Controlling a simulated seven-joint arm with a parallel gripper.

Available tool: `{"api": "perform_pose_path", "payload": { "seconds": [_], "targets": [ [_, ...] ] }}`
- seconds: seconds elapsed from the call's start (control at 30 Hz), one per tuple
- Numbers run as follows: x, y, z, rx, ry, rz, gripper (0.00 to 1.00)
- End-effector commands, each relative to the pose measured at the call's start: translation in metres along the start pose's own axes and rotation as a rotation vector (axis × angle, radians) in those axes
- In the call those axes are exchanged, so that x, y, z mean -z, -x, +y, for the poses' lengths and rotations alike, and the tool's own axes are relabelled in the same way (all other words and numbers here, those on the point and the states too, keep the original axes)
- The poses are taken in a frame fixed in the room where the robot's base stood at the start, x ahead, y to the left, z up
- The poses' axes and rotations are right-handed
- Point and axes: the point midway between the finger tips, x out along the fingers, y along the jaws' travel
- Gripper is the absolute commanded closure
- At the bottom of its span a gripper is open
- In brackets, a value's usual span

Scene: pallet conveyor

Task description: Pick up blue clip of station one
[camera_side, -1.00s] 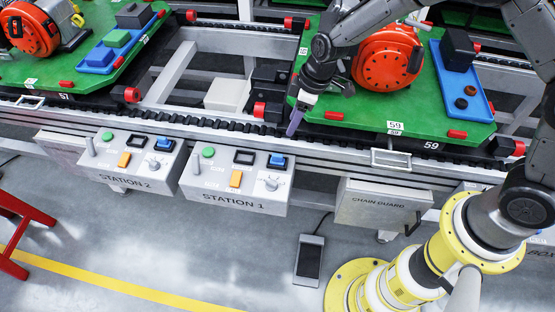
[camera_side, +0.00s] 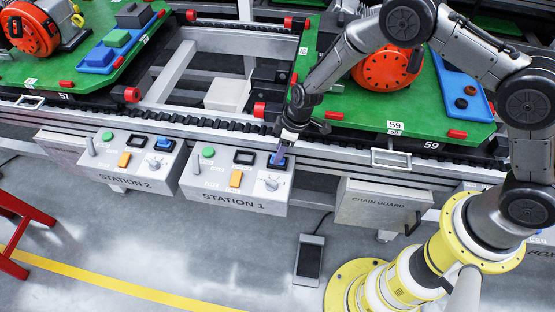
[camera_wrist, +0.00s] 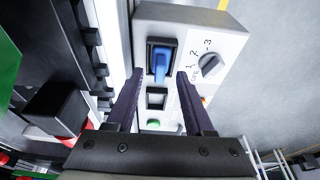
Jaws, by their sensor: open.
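The blue clip (camera_wrist: 160,66) sits in a dark square holder on the Station 1 box. In the side view the blue clip (camera_side: 283,163) shows at the box's upper right corner, partly hidden by my fingers. My gripper (camera_side: 277,158) points down at that corner. In the wrist view my gripper (camera_wrist: 160,74) is open, with one dark finger on each side of the clip and a gap on both sides. I cannot tell how far the fingertips are above the box.
The Station 1 box (camera_side: 232,198) also carries a knob (camera_wrist: 211,66), an empty-looking black frame (camera_wrist: 156,98), a green button (camera_side: 207,152) and an orange switch (camera_side: 235,179). The Station 2 box (camera_side: 135,182) stands left. The conveyor with green pallet 59 (camera_side: 350,118) runs behind.

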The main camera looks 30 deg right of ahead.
Motion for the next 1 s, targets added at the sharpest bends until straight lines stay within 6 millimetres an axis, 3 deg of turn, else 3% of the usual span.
{"api": "perform_pose_path", "payload": {
  "seconds": [0.33,0.63,1.0],
  "targets": [
    [0.0001,-0.0097,-0.0001,0.0,0.0,0.0,0.47],
    [0.0,-0.0093,0.0,0.0,0.0,0.0,1.0],
    [0.0003,-0.0091,0.0001,0.0,0.0,0.001,1.0]
  ]
}}
